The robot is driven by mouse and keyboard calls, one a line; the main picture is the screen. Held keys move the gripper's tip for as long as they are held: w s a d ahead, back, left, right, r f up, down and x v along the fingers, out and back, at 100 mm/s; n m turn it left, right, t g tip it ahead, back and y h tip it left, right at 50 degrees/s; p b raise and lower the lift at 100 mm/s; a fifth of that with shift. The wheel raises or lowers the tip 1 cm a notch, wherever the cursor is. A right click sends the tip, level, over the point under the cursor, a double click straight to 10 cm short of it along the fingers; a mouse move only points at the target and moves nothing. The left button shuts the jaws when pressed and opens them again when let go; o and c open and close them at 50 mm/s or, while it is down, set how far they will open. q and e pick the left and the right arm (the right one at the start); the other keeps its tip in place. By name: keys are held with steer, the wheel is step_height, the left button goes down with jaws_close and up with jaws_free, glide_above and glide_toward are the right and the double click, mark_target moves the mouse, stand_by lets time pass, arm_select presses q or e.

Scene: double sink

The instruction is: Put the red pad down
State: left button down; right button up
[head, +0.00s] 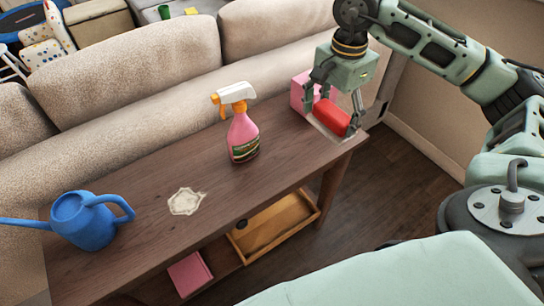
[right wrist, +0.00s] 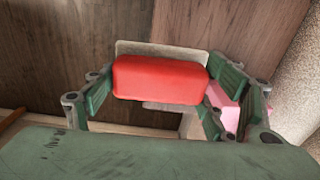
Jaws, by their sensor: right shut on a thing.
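The red pad (head: 331,117) is a rounded red block at the right end of the wooden table (head: 160,160). My right gripper (head: 333,115) is shut on it, with one finger at each end. The red pad also fills the middle of the right wrist view (right wrist: 160,80), between the green finger pads. A flat, pale square piece (right wrist: 130,47) lies behind and below the red pad; its edge also shows in the head view (head: 318,128). I cannot tell whether the pad touches it. My left gripper is not in view.
A pink box (head: 300,92) stands close beside the right gripper. A pink spray bottle (head: 243,135), a pale spill (head: 186,201) and a blue watering can (head: 82,218) are further left on the table. A sofa (head: 130,80) runs behind. A wooden tray (head: 290,218) sits below.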

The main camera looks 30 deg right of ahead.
steer(key=shift+w+f, duration=0.15)
steer(key=shift+f, duration=0.1)
steer(key=w+a+f, duration=0.1)
steer(key=w+f, duration=0.1)
steer(key=w, duration=0.1)
steer(key=w+a+f, duration=0.2)
steer(key=w, duration=0.1)
steer(key=w+a+f, duration=0.2)
steer(key=w, duration=0.2)
steer(key=shift+w+a+f, duration=0.1)
steer(key=shift+f, duration=0.25)
step_height(320, 180, down, 4)
steer(key=shift+r+b, duration=0.1)
steer(key=shift+b, duration=0.25)
steer(key=shift+f, duration=0.25)
steer(key=o, duration=0.6)
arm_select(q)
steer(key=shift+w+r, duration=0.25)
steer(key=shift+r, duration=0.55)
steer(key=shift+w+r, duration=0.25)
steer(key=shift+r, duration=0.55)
arm_select(e)
steer(key=o, duration=0.4)
